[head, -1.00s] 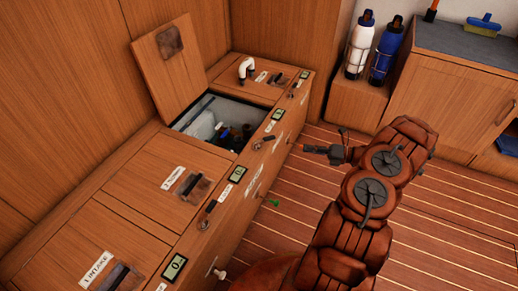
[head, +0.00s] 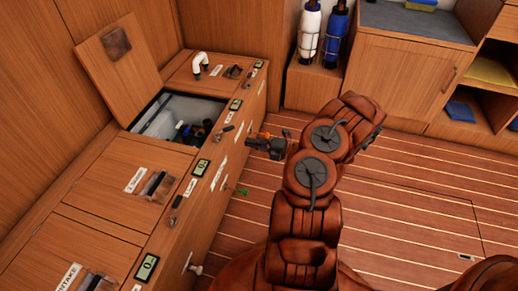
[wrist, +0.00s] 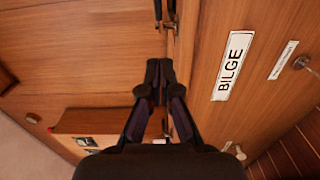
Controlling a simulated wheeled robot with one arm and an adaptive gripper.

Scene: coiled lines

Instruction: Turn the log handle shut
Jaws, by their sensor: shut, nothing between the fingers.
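My gripper (head: 250,142) is beside the locker front, level with the open compartment. In the wrist view my gripper (wrist: 159,66) is shut and empty, its fingertips close to a dark upright handle (wrist: 172,12) at the top of the picture. A white BILGE label (wrist: 233,65) is to the right of the fingers. Along the locker's top front edge are a near lever handle (head: 176,201), a middle lever handle (head: 227,128) and a far one (head: 258,64). I cannot read which of them is marked log.
The hatch lid (head: 118,62) leans open on the wall, above the open compartment (head: 160,117). Bottles (head: 310,32) stand at the back. The striped floor (head: 400,200) to the right is clear.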

